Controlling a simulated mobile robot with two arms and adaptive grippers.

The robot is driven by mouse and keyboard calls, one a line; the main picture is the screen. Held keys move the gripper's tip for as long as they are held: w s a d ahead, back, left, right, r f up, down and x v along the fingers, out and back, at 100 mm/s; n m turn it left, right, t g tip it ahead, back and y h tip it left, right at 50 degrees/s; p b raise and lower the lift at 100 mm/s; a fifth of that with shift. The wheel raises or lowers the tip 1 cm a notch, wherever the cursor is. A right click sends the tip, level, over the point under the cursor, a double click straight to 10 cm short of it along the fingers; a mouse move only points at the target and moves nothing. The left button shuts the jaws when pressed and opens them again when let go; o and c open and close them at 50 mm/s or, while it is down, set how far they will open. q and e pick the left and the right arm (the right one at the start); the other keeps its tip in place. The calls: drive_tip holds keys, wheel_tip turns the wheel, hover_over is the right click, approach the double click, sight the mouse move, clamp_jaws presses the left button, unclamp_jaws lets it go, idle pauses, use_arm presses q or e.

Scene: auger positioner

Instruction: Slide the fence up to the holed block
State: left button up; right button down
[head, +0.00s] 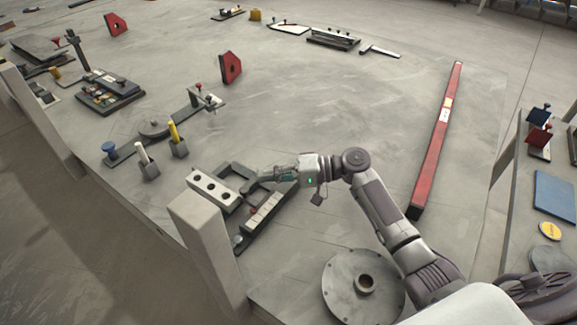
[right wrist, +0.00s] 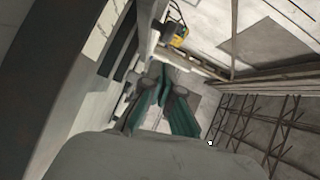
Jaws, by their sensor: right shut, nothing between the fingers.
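The holed block (head: 213,189), a pale block with a row of round holes in its top, sits near the table's front edge in the head view. To its right is a dark fixture with a pale segmented bar (head: 265,212), which looks like the fence; I cannot tell for sure. A gap separates the block and this bar. My right gripper (head: 251,187) is shut and empty, low over the fixture between the block and the bar. Whether it touches either is unclear. In the right wrist view, its green fingers (right wrist: 167,108) show close together. My left gripper is not in view.
A pale post (head: 205,245) stands at the table edge in front of the block. A round flanged disc (head: 362,285) lies to the right, and a long red bar (head: 437,140) further right. Small blocks holding yellow (head: 175,133) and white sticks stand left. The table's middle is clear.

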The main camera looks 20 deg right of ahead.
drive_tip(key=shift+s+a+f+p, duration=0.15)
drive_tip(key=shift+s+a, duration=0.2)
drive_tip(key=shift+a, duration=0.2)
drive_tip(key=shift+s+a+f+p, duration=0.15)
drive_tip(key=shift+s+a, duration=0.15)
drive_tip(key=shift+a, duration=0.35)
drive_tip(key=shift+s+a+f+b, duration=0.15)
drive_tip(key=shift+s+a+b, duration=0.15)
drive_tip(key=shift+a, duration=0.1)
